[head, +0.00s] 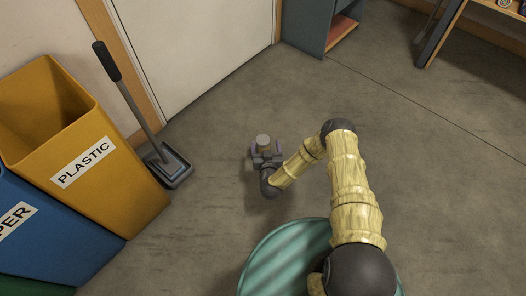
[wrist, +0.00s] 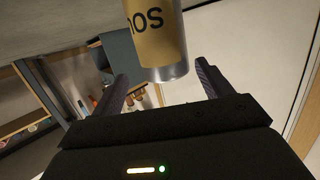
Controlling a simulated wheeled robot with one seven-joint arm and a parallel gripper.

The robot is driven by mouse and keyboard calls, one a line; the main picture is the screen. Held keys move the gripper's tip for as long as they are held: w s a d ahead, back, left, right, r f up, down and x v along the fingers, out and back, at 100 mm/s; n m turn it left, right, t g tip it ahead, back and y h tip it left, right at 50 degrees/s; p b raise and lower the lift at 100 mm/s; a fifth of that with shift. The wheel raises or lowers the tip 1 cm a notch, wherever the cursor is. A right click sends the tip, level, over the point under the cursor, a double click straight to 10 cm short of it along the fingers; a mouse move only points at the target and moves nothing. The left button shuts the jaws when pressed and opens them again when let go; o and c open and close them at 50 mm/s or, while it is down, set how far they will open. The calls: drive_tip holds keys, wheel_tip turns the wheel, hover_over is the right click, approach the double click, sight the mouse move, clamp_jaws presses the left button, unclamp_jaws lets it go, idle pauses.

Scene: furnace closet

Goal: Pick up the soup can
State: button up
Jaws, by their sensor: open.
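The soup can (wrist: 160,35) is gold with dark lettering and a silver metal end. In the wrist view it reaches in from the top edge, its lettering upside down, and its far part is cut off. In the head view the can (head: 263,140) shows as a small pale round top at my gripper (head: 265,154), low over the floor. In the wrist view my gripper (wrist: 163,75) is open, with one dark finger on each side of the can's metal end. Gaps show between the can and both fingers. What the can stands on is hidden.
A yellow plastic bin (head: 120,180) and a blue paper bin (head: 55,235) stand at the left. A long-handled dustpan (head: 170,166) stands by the white door (head: 195,45). A teal round surface (head: 285,260) is at the bottom. Shelves stand at the top; the grey floor at right is clear.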

sight(262, 135)
drive_tip(key=shift+w, duration=0.1)
drive_tip(key=shift+w+a+f+b, duration=0.15)
drive_tip(key=shift+w+b, duration=0.25)
drive_tip(key=shift+b, duration=0.15)
drive_tip(key=shift+w+a+f+b, duration=0.15)
drive_tip(key=shift+w+b, duration=0.25)
drive_tip(key=shift+b, duration=0.15)
drive_tip(key=b+x, duration=0.2)
drive_tip(key=shift+w+a, duration=0.2)
drive_tip(key=shift+w, duration=0.15)
drive_tip(key=shift+w+r+b, duration=0.15)
drive_tip(key=shift+w+b, duration=0.15)
drive_tip(key=shift+w, duration=0.05)
drive_tip(key=c, duration=1.3)
drive_tip(key=shift+r, duration=0.15)
